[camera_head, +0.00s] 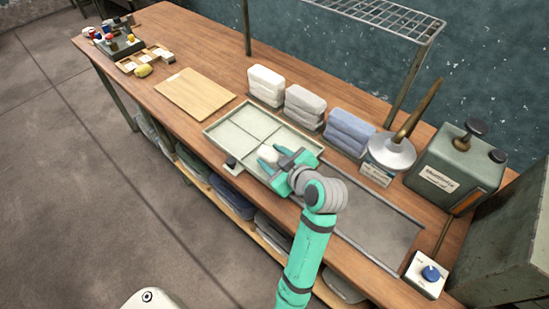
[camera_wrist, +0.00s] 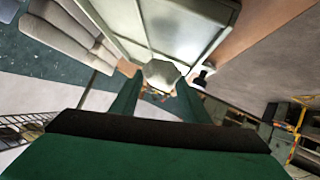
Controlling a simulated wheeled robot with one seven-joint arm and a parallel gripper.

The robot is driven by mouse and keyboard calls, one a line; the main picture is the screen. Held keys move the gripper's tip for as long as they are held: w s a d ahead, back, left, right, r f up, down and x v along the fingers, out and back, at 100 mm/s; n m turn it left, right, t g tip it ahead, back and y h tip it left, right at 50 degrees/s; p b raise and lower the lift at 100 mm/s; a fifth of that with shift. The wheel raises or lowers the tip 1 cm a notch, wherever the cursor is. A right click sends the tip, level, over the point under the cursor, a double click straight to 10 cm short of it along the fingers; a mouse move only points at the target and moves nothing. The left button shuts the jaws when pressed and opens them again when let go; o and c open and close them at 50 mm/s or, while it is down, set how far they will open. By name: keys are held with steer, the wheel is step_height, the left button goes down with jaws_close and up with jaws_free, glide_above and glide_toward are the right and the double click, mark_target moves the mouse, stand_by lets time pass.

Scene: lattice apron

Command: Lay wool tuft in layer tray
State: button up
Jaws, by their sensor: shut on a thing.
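The pale wool tuft (camera_head: 267,154) is between the fingertips of my gripper (camera_head: 268,160), which is shut on it. In the wrist view the tuft (camera_wrist: 160,72) shows as a pale rounded lump between the two green fingers (camera_wrist: 158,88). The layer tray (camera_head: 226,127) is a shallow pale tray on the bench, split by thin dividers into compartments. My gripper and the tuft are over its right part. I cannot tell whether the tuft touches the tray floor. My gripper and arm hide the tray's near right corner. The tray also shows in the wrist view (camera_wrist: 185,25).
Folded white (camera_head: 266,82), light grey (camera_head: 304,101) and blue stacks (camera_head: 350,130) stand behind the tray. A wooden board (camera_head: 195,93) lies left of it.

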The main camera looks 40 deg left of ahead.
mark_target(273, 163)
steer(key=shift+w+a+f, duration=0.1)
steer(key=shift+w+f, duration=0.15)
steer(key=shift+f, duration=0.1)
steer(key=f, duration=0.3)
steer(key=shift+w+f, duration=0.15)
steer(key=shift+w, duration=0.15)
steer(key=shift+a+f, duration=0.1)
steer(key=shift+f, duration=0.05)
steer(key=shift+s, duration=0.15)
steer(key=o, duration=1.1)
steer(key=shift+f, duration=0.1)
